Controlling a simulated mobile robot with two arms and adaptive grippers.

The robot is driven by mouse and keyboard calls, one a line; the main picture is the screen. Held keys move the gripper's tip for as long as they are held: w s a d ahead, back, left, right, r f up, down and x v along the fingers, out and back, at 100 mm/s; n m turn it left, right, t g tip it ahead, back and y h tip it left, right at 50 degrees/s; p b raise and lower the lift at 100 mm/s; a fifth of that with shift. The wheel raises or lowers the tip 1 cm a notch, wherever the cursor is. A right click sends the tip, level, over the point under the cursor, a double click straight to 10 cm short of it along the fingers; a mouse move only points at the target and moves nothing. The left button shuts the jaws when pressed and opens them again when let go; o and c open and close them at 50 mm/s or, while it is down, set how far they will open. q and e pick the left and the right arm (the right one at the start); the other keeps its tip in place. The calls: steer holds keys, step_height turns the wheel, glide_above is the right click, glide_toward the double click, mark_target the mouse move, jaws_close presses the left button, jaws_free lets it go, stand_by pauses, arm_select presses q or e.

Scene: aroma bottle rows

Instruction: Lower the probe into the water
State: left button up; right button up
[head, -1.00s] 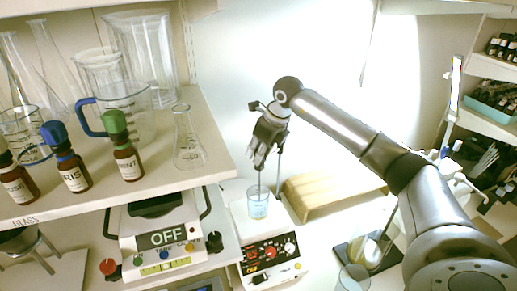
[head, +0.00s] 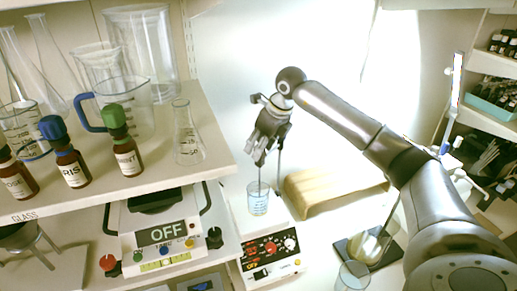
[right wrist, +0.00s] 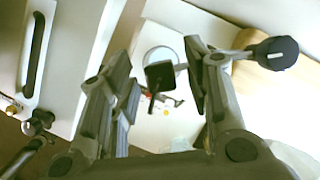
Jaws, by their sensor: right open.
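A small glass beaker (head: 258,204) with bluish water and printed marks stands on the stirrer hotplate. A thin probe rod (head: 259,177) hangs upright above it, and its lower end overlaps the beaker's mouth. I cannot tell how deep its tip is. My right gripper (head: 262,160) is above the beaker, pointing down, fingers open. In the right wrist view, my right gripper (right wrist: 160,95) has a finger on each side of a dark block (right wrist: 160,74) at the probe's top, with gaps visible. A round rim, likely the beaker (right wrist: 159,54), shows behind it. My left gripper is out of view.
A stand rod (head: 279,165) rises beside the probe; a clamp knob (right wrist: 275,54) sticks out to the right. The stirrer hotplate (head: 272,262) has a red display. A glassware shelf (head: 213,155) is to the left. A wooden block (head: 335,193) lies right of the stand.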

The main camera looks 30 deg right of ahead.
steer(key=v, duration=1)
